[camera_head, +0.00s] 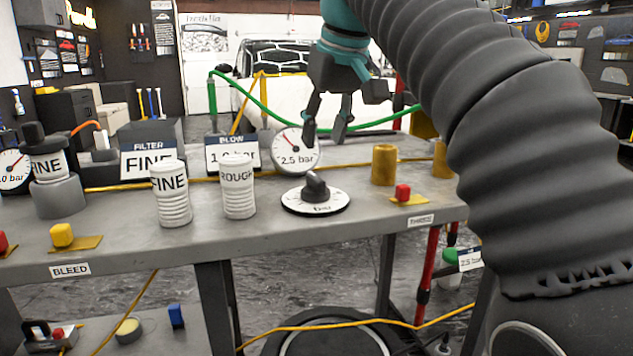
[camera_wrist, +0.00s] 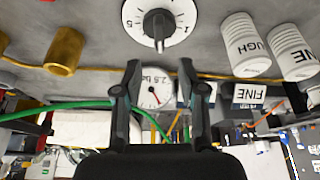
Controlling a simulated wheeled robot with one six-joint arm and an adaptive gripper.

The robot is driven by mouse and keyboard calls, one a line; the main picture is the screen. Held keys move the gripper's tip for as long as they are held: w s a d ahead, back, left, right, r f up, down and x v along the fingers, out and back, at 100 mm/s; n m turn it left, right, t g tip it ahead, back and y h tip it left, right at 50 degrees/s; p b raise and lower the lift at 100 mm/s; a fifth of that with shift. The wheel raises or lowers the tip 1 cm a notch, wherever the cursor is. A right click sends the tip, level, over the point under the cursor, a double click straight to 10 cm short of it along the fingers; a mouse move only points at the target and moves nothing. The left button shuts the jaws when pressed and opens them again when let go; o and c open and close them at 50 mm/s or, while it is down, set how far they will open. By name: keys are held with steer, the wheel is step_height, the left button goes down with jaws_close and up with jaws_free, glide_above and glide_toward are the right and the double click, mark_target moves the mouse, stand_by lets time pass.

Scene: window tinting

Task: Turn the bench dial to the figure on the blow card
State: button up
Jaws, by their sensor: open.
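The bench dial (camera_head: 316,194) is a dark knob on a white disc with printed figures, flat on the grey bench; it also shows at the top of the wrist view (camera_wrist: 157,24). The blow card (camera_head: 231,153) stands behind the white ROUGH canister, which hides part of its figure; it seems to read 1.0 bar. A round gauge (camera_head: 297,150) marked 2.5 bar stands right of the card, with a red needle.
White canisters marked FINE (camera_head: 171,195) and ROUGH (camera_head: 238,188) stand left of the dial. A brass cylinder (camera_head: 384,164) and a red button (camera_head: 403,192) are to its right. A green hose (camera_head: 245,95) arches behind. The bench front near the dial is clear.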

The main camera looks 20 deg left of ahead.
mark_target(315, 176)
steer(key=b+x, duration=0.2)
steer(key=x, duration=0.6)
steer(key=shift+w+f+b, duration=0.15)
steer(key=shift+f+b, duration=0.1)
steer(key=shift+b, duration=0.05)
jaws_close()
